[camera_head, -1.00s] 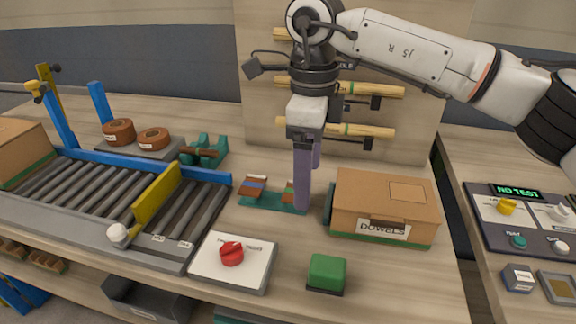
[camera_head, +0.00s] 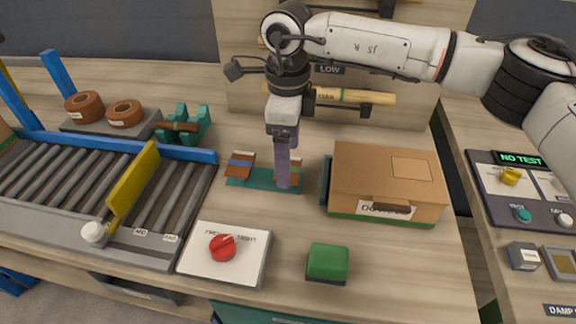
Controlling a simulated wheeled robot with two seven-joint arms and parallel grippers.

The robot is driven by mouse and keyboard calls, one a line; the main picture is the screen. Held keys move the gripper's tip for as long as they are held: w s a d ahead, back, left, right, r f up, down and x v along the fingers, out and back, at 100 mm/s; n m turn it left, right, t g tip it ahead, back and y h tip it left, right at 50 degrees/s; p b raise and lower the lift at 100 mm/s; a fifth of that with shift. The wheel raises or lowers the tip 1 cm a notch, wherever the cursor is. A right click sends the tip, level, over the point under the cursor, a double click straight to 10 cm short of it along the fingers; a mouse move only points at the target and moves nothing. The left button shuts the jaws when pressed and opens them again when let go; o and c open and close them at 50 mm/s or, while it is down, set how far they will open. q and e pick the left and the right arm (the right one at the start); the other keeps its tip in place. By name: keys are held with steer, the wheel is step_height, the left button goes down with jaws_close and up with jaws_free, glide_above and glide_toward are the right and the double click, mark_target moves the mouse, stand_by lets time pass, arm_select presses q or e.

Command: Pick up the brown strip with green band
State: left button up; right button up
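The brown strip with green band (camera_head: 295,166) is at the right end of a teal holder (camera_head: 254,183) on the bench, partly hidden by my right gripper. My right gripper (camera_head: 283,183) points down with its purple fingers at this strip. The fingers line up one behind the other from here, so I cannot tell whether they are apart or closed on it. A second brown strip with a blue band (camera_head: 240,164) leans at the left end of the holder. My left gripper is not in view.
A cardboard dowel box (camera_head: 375,175) stands close on the right. A green block (camera_head: 328,262) and a panel with a red knob (camera_head: 222,247) are in front. A roller conveyor with a yellow gate (camera_head: 134,186) is at left. Bare bench lies behind the holder.

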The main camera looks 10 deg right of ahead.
steer(key=shift+f, duration=0.75)
steer(key=shift+f, duration=0.1)
steer(key=shift+f+b, duration=0.15)
steer(key=shift+b, duration=0.15)
steer(key=c, duration=1.1)
steer(key=shift+c, duration=0.2)
steer(key=shift+w+r+p, duration=0.1)
steer(key=shift+r+p, duration=0.2)
steer(key=shift+r, duration=0.35)
step_height(320, 180, up, 9)
steer(key=shift+r+b, duration=0.15)
steer(key=shift+b, duration=0.3)
